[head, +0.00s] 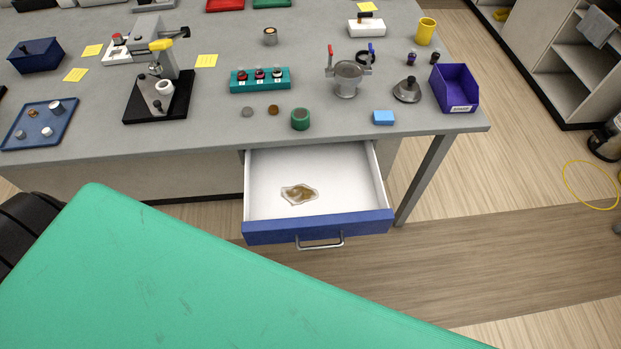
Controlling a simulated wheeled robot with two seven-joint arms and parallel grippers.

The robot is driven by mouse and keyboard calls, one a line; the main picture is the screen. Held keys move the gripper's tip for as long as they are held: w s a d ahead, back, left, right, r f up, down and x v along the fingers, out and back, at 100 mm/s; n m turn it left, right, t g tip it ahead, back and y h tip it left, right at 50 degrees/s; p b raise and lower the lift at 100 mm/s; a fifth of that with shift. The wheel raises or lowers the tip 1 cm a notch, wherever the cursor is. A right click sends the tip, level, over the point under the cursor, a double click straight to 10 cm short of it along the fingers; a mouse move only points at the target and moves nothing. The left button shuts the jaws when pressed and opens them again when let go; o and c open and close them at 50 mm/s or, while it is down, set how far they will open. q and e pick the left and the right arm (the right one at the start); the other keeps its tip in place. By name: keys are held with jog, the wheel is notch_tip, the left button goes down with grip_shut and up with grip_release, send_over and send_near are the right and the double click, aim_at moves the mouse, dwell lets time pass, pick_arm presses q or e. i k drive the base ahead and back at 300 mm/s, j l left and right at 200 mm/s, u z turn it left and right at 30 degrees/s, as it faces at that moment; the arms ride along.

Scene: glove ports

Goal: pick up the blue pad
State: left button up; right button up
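The blue pad (383,118) is a small light-blue block lying flat on the grey table (215,124), close to its front edge on the right side. Nothing touches it. Neither of my grippers shows in the head view. A black rounded shape at the lower left edge is only partly visible.
An open drawer (318,228) juts out below. A large green surface (170,275) fills the lower left.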

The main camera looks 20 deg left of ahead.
aim_at(380, 118)
jog(key=u, duration=0.35)
jog(key=i+l+u, duration=0.15)
jog(key=l+u, duration=0.25)
jog(key=l, duration=0.15)
jog(key=i+l+u, duration=0.1)
jog(key=l+u, duration=0.3)
jog(key=l, duration=0.15)
jog(key=l+u, duration=0.4)
jog(key=l, duration=0.15)
